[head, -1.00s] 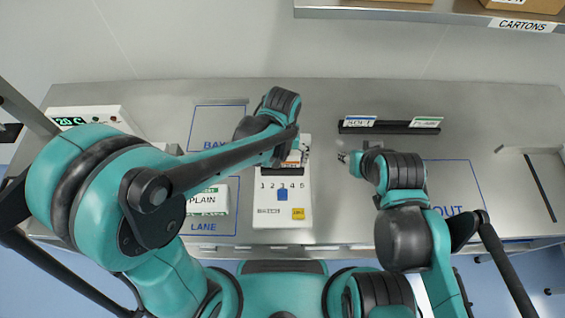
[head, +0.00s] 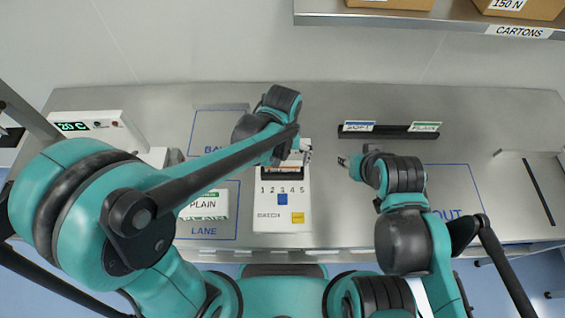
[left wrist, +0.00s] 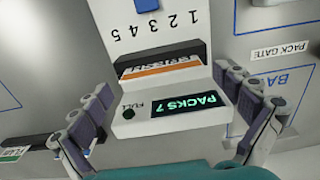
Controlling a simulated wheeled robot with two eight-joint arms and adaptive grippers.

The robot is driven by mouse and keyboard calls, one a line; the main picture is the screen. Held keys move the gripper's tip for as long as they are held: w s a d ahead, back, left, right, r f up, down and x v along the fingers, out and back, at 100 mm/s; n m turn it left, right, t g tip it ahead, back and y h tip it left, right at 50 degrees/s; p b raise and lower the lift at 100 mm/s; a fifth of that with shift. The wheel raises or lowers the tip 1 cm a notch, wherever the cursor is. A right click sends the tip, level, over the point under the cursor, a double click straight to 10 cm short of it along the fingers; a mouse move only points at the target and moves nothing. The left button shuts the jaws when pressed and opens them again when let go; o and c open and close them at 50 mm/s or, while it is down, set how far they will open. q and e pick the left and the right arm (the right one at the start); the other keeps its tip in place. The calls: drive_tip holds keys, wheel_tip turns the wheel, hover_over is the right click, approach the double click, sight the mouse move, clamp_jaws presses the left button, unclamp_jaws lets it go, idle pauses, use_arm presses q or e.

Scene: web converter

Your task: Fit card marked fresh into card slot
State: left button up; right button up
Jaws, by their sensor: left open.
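The fresh card (left wrist: 160,67), white with dark lettering and an orange band, stands in the dark card slot (left wrist: 165,52) of a white control box (left wrist: 150,28). The lettering is upside down in the left wrist view. My left gripper (left wrist: 163,82) is open, with one finger on each side of the box's slot end, apart from the card. In the head view, my left wrist partly hides the slot end of the control box (head: 268,213). My right gripper (head: 344,161) hovers to the right of the box; its finger opening is too small to judge.
A dark rack (head: 388,131) behind holds a blue-banded SOFT card (head: 358,126) and a green-banded PLAIN card (head: 424,127). A PLAIN pack (head: 205,204) lies in the lane at left. A 20 C display unit (head: 90,127) stands far left.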

use_arm(q)
wheel_tip(320, 180, up, 10)
drive_tip(key=p, duration=0.2)
drive_tip(key=s+a+r+t, duration=0.1)
drive_tip(key=s+a+t, duration=0.1)
drive_tip(key=a, duration=0.7)
drive_tip(key=s+a+r+t, duration=0.1)
drive_tip(key=s+a+t, duration=0.2)
drive_tip(key=a, duration=0.6)
drive_tip(key=shift+s+r+t, duration=0.15)
drive_tip(key=shift+r+t, duration=0.1)
drive_tip(key=shift+t, duration=0.85)
drive_tip(key=shift+d, duration=0.1)
wheel_tip(320, 180, down, 12)
drive_tip(key=b, duration=1.1)
drive_tip(key=shift+r, duration=0.45)
